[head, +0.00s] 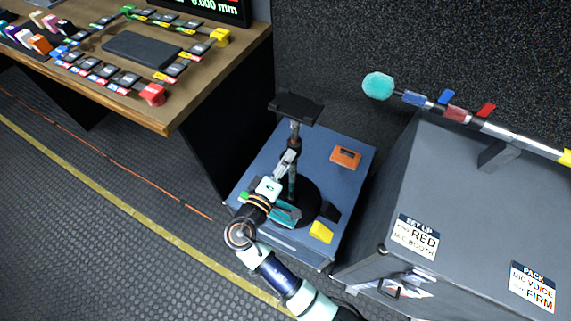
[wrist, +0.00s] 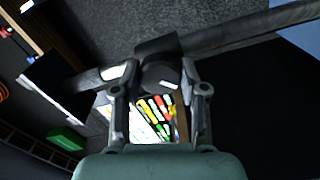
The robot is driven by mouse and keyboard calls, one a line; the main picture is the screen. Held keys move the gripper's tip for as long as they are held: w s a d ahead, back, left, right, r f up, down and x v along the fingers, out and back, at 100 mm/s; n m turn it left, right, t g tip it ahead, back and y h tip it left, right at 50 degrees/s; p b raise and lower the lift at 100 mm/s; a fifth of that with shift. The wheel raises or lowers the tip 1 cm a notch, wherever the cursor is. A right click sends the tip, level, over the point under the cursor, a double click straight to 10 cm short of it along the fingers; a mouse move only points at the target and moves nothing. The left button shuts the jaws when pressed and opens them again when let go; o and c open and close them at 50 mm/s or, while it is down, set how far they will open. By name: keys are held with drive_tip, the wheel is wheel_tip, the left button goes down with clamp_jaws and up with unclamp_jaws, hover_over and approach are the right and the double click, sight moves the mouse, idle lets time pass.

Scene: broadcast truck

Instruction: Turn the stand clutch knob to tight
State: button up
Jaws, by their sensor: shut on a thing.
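A black stand with a round base (head: 303,208), an upright pole and a flat top plate (head: 297,108) stands on a blue platform. My gripper (head: 291,155) reaches up to the pole below the top plate. In the wrist view the pole (wrist: 235,36) runs across the picture. The dark clutch knob (wrist: 160,73) sticks out from the pole's collar. My gripper (wrist: 158,82) is shut on the knob, with a finger on either side. In the head view my gripper largely hides the knob. I cannot read any tight mark.
The blue platform (head: 330,150) holds an orange box (head: 346,157) and a yellow block (head: 321,231). A grey case (head: 470,200) with a long microphone pole (head: 455,113) stands at right. A wooden desk (head: 190,92) with small coloured parts is at upper left.

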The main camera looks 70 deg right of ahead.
drive_tip(key=shift+f+m+b, duration=0.1)
drive_tip(key=shift+m+b, duration=2.9)
drive_tip(key=shift+m, duration=0.7)
drive_tip(key=o, duration=1.1)
drive_tip(key=shift+o, duration=0.2)
drive_tip(key=w+a, duration=0.1)
drive_tip(key=a, duration=1.1)
drive_tip(key=shift+w, duration=0.35)
